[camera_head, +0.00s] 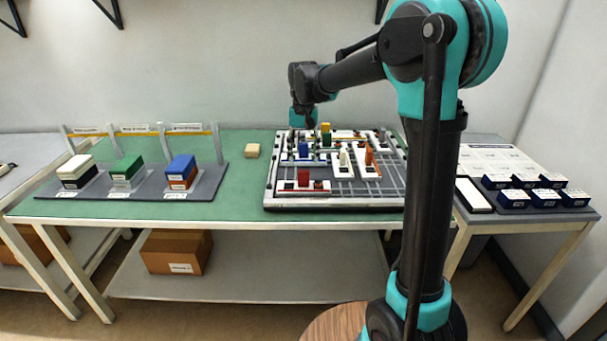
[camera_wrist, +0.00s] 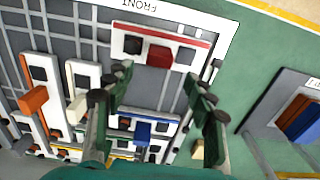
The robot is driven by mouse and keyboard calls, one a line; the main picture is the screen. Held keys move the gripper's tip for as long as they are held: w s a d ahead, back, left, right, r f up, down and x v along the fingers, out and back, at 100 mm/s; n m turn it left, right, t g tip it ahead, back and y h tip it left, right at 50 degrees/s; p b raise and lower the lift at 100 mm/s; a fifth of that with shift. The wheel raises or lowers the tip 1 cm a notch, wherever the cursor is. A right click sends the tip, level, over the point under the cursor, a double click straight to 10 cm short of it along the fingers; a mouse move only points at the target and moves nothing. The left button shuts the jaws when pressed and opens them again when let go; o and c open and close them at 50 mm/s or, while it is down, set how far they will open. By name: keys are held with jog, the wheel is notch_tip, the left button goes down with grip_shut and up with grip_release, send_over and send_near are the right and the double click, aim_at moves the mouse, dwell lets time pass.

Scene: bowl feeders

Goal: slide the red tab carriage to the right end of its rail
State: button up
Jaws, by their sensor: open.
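The red tab (camera_head: 304,177) stands on a white carriage (camera_head: 287,186) at the front left of the grid board (camera_head: 372,189) in the head view. In the wrist view, turned about, the red tab (camera_wrist: 158,57) is near the top centre on its white carriage with a red stripe (camera_wrist: 196,56). Grey tracks continue to the carriage's right in the head view. My gripper (camera_wrist: 160,98) is open in the wrist view, its fingers apart and empty, over the board. The red tab appears beyond the fingertips, apart from them. In the head view the fingers are not clear.
Other carriages with orange (camera_head: 369,157), blue (camera_head: 303,150), green, yellow and cream tabs crowd the board's middle and back. A beige block (camera_head: 252,150) lies left of the board. A rack with coloured boxes (camera_head: 182,171) stands farther left.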

aim_at(304, 171)
notch_tip(304, 171, down, 8)
jog(key=shift+r, duration=0.25)
grip_shut()
dwell(0.4)
